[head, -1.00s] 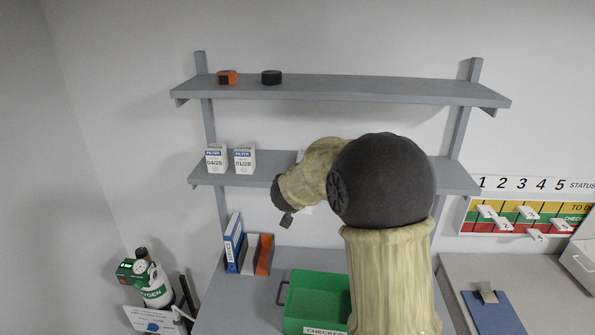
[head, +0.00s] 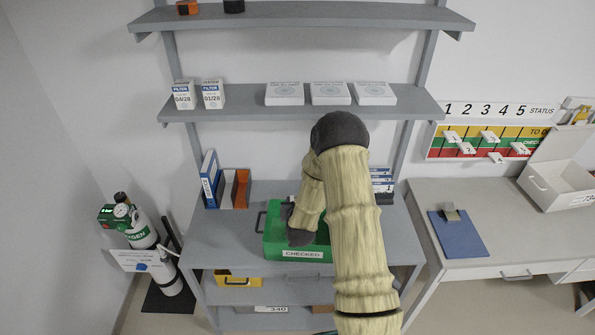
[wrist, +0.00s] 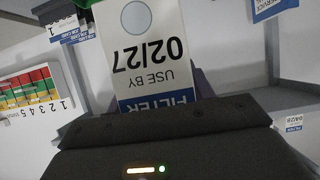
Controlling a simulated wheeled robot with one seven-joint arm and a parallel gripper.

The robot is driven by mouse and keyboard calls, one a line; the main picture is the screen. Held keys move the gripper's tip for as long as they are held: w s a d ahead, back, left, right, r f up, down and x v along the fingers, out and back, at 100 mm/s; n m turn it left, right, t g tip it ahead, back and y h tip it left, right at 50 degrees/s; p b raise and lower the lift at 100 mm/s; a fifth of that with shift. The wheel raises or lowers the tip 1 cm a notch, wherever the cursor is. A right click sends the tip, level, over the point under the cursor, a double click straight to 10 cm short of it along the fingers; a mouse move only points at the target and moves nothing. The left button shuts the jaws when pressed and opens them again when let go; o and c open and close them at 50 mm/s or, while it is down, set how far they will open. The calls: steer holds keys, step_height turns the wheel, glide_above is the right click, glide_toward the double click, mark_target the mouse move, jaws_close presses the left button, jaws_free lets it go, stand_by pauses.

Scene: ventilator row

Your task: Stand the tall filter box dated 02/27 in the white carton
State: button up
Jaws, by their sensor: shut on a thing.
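The tall filter box dated 02/27 (wrist: 150,50) fills the middle of the wrist view, its label upside down in the picture. My gripper (head: 299,238) is shut on it; in the head view it points down at the green crate marked CHECKED (head: 272,252). My arm hides the box in the head view. A bit of green shows beside the box at the top of the wrist view, but I cannot tell how deep the box is in the crate. A white carton (head: 572,200) with a raised flap stands on the desk at the far right.
Filter boxes dated 04/28 (head: 183,95) and 01/28 (head: 211,94) stand on the middle shelf (head: 240,106), left of three flat white boxes (head: 330,93). Binders (head: 209,180) stand left of the crate. A blue clipboard (head: 458,235) lies on the desk; oxygen cylinders (head: 140,235) stand at left.

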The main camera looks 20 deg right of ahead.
steer(key=s+a+f+n+y+b, duration=0.1)
steer(key=s+a+f+b, duration=0.2)
steer(key=f, duration=0.6)
steer(key=s+a+f+n+y+b, duration=0.1)
steer(key=s+a+f+b, duration=0.1)
steer(key=s+f, duration=0.4)
steer(key=s+a+f+n+y+b, duration=0.1)
steer(key=s+f+b, duration=0.4)
steer(key=f, duration=0.6)
steer(key=a+y, duration=0.1)
steer(key=a, duration=0.1)
steer(key=shift+s+a+f+n+t, duration=0.3)
steer(key=shift+a+f, duration=0.05)
steer(key=shift+a, duration=0.15)
steer(key=shift+s, duration=0.1)
